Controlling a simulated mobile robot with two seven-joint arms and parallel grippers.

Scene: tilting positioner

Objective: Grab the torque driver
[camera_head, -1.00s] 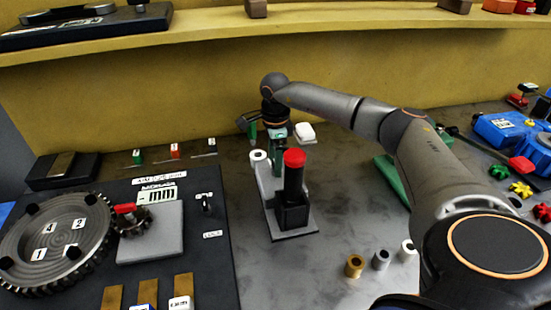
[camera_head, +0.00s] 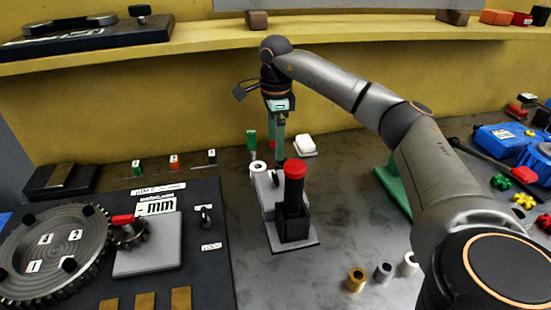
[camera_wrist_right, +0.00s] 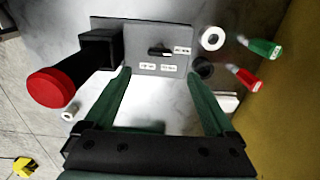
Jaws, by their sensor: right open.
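The torque driver (camera_head: 294,190) appears to be the black upright cylinder with a red cap. It stands in a black square holder (camera_head: 294,225) on a grey base plate. In the right wrist view its red cap (camera_wrist_right: 50,87) is at the left, outside the fingers. My right gripper (camera_head: 279,150) has green fingers pointing down, just behind and left of the driver. In the right wrist view the gripper (camera_wrist_right: 160,76) is open and empty, its fingertips over the labelled grey plate (camera_wrist_right: 150,60). No contact with the driver shows. My left gripper is not in view.
Green (camera_wrist_right: 262,48) and red (camera_wrist_right: 247,78) handled tools stand near the fingers, with a white ring (camera_wrist_right: 212,38). A white block (camera_head: 304,145) lies behind. Several small bushings stand at front right. A gear board (camera_head: 215,260) fills the left. A yellow wall stands behind.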

